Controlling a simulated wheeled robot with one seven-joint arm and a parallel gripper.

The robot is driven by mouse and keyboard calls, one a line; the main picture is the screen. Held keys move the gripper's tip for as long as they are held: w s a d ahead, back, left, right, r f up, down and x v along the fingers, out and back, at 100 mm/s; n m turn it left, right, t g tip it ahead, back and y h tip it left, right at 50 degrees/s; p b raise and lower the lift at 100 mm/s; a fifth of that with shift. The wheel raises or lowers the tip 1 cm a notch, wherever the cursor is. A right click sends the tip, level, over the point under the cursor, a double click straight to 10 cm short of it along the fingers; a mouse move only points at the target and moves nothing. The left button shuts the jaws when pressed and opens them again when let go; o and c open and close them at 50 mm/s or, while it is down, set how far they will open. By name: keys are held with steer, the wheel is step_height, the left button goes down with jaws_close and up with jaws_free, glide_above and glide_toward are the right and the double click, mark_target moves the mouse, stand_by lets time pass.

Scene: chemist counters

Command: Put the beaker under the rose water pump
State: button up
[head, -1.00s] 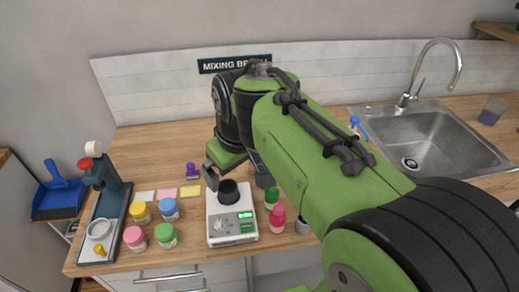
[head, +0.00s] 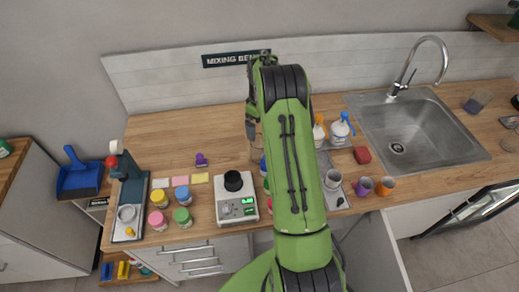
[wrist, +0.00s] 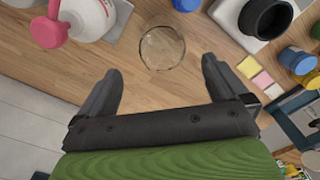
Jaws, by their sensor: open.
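A clear round glass vessel (wrist: 162,48), which looks like the beaker, stands on the wooden counter in the wrist view. My gripper (wrist: 161,74) is open and empty, with its fingertips just short of the glass on either side. A white bottle with a pink pump head (wrist: 48,30), likely the rose water pump, stands to the left of the glass in the wrist view. In the head view my arm hides the pink pump and most of the area around the glass.
A white scale (head: 237,207) bears a black cup (head: 233,181). Coloured jars (head: 184,217) stand left of it. Bottles with orange (head: 319,131) and blue (head: 340,130) pumps stand right of my arm, before the sink (head: 420,135). The counter's back left is clear.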

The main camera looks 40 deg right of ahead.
mark_target(259, 138)
step_height(259, 138, down, 7)
steer(key=shift+w+a+r+p, duration=0.1)
steer(key=shift+a+p, duration=0.05)
steer(key=shift+p, duration=0.45)
